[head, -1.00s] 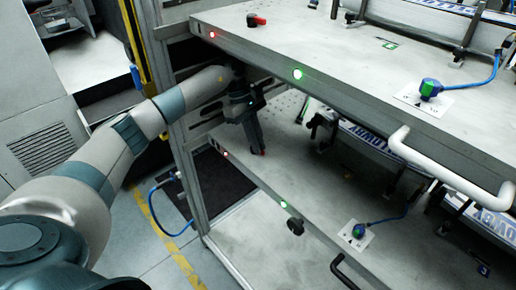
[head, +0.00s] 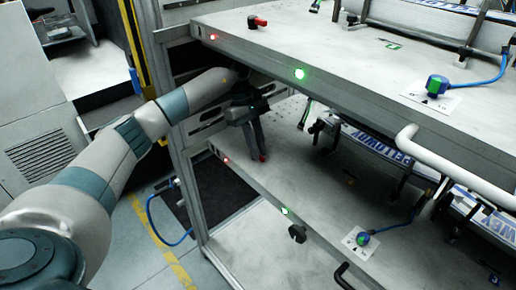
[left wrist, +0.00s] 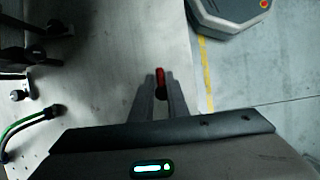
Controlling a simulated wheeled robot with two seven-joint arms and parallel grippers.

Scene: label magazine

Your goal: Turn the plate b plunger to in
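My left gripper (head: 257,157) reaches down to the lower plate's (head: 245,180) left end, below the upper plate. Its two fingers stand a small gap apart around a small red-handled plunger (head: 263,157). In the left wrist view the red handle (left wrist: 160,75) lies between the fingertips (left wrist: 161,84), with a dark round part just below it. I cannot tell whether the fingers press on it. The fingers partly hide the plunger, so its in or out setting is not readable. A similar red plunger (head: 258,22) sits on the upper plate (head: 340,85). My right gripper is out of view.
A blue-green knob (head: 437,85) with a cable sits on the upper plate, another (head: 362,239) on the lower one. A white handle (head: 450,166) sticks out from the upper plate's front. Dark clamps and label rails (head: 380,145) fill the right. The upper plate overhangs my left gripper.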

